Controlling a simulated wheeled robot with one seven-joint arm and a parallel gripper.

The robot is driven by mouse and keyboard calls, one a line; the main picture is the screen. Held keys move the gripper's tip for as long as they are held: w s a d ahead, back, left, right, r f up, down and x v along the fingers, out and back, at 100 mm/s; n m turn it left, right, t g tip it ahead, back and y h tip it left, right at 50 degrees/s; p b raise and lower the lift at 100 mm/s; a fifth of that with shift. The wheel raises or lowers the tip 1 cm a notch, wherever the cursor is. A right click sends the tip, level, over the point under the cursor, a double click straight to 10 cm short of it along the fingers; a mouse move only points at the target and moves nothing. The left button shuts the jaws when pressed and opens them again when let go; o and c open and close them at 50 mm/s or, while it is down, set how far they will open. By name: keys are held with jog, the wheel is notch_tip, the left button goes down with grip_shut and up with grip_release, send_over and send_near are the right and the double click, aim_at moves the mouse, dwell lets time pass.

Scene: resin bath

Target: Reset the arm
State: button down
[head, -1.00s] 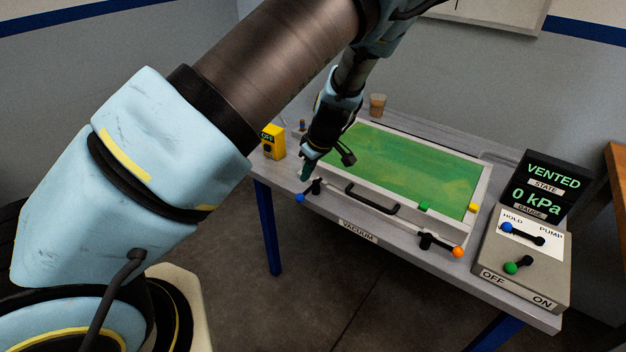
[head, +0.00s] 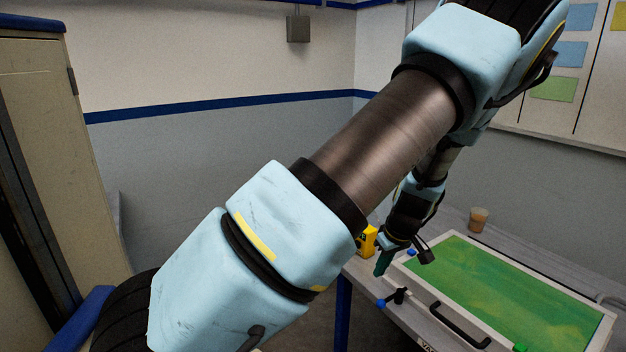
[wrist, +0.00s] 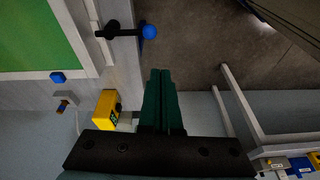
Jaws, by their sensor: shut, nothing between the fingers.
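My gripper (head: 381,264) is shut and empty above the left front corner of the bench. Its green fingers also show together in the wrist view (wrist: 161,72). In the wrist view the blue-knobbed lever (wrist: 149,31) lies just ahead and a little left of the fingertips, apart from them. In the head view the blue knob (head: 380,303) sits below the gripper. My arm crosses the head view from lower left to upper right.
A shallow bath with a green surface (head: 487,290) and a black handle (head: 458,326) lies on the bench. A yellow box (head: 367,240) stands behind my gripper, and a cup (head: 478,219) stands at the back. A tall cabinet (head: 62,160) stands at left.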

jog(key=s+a+r+m+b, duration=0.1)
jog(key=s+a+r+m, duration=0.1)
jog(key=a, duration=0.7)
jog(key=s+a+r+m+h, duration=0.1)
jog(key=s+a+r, duration=0.3)
jog(key=a, duration=0.5)
jog(key=s+a+r+m+g+b, duration=0.1)
jog(key=s+a+r+m, duration=0.2)
jog(key=a+r, duration=0.3)
jog(key=a, duration=0.3)
jog(key=shift+s+r+h+b, duration=0.25)
jog(key=shift+s+h+b, duration=0.05)
jog(key=shift+s+h, duration=0.1)
